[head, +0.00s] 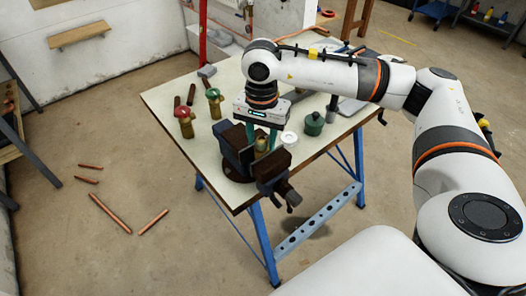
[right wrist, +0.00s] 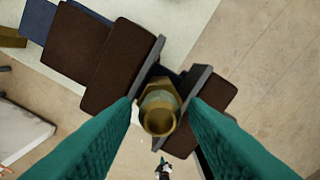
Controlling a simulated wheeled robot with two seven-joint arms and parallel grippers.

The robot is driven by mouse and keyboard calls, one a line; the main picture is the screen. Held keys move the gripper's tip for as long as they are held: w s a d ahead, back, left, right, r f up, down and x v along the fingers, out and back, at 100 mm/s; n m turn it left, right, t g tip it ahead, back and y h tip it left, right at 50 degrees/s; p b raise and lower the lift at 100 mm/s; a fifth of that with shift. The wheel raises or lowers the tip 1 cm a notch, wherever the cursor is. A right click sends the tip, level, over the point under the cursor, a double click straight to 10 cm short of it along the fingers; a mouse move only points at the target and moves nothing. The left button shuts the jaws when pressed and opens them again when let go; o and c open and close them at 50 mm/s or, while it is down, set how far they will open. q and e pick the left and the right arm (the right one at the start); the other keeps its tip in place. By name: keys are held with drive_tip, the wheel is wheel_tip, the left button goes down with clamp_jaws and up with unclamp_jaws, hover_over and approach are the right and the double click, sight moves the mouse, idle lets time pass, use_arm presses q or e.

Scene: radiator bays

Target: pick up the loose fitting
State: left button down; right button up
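A brass fitting (right wrist: 160,109) with a hexagonal collar and round open end stands between the jaws of a dark vise (right wrist: 111,66). In the head view the fitting (head: 261,144) shows small between the vise jaws (head: 236,143). My right gripper (head: 261,138) points down over the vise. In the right wrist view its teal fingers (right wrist: 162,101) are spread on either side of the fitting, with narrow gaps; I cannot tell their exact height against it. My left gripper is not in view.
The vise sits at the front edge of a pale workbench (head: 165,97) with blue legs. Two brass valves (head: 185,122) stand left of it; a green pot (head: 314,124) and a white roll (head: 289,139) stand right. Copper pipes (head: 110,213) lie on the floor.

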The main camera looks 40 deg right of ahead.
clamp_jaws()
drive_tip(key=shift+r+p, duration=0.55)
drive_tip(key=shift+r, duration=1)
drive_tip(key=shift+r+p, duration=1.15)
drive_tip(key=shift+r, duration=1.1)
